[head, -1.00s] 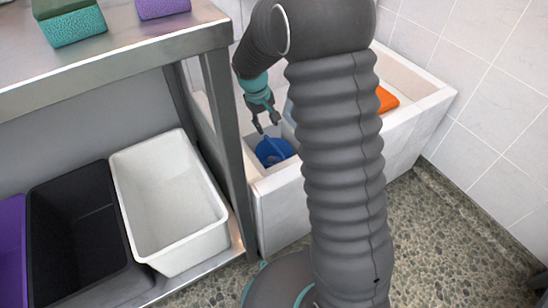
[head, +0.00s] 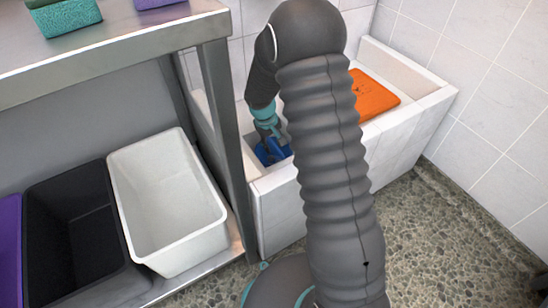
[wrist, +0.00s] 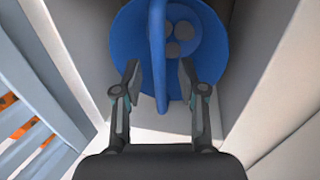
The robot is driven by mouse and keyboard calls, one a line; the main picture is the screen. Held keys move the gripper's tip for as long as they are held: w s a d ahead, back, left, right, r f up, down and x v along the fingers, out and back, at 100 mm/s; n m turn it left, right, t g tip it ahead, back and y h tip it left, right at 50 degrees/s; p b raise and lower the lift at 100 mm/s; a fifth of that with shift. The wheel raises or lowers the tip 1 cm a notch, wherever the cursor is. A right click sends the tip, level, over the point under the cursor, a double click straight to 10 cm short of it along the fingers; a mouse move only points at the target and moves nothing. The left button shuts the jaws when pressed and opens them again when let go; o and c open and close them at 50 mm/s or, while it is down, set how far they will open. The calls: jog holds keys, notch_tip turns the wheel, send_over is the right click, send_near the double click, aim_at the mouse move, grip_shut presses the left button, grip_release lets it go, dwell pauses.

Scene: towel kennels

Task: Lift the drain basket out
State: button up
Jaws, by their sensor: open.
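The blue drain basket (head: 272,150) sits in the left end of the white trough, partly hidden by my arm in the head view. In the wrist view the basket (wrist: 190,62) is round, with dark round spots inside and an upright blue handle (wrist: 158,50) across it. My gripper (wrist: 159,80) is open, with one finger on each side of the handle. I see gaps between the fingers and the handle. In the head view my gripper (head: 271,138) is down at the basket.
The white trough (head: 420,105) stands against the tiled wall, with an orange item (head: 374,95) at its right part. A metal shelf (head: 130,55) stands close on the left, with a white bin (head: 165,200) and a black bin (head: 78,235) below. A light blue slatted piece (wrist: 30,75) lies left in the wrist view.

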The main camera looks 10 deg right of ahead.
jog(key=shift+d+f, duration=0.1)
jog(key=shift+f, duration=0.25)
grip_shut()
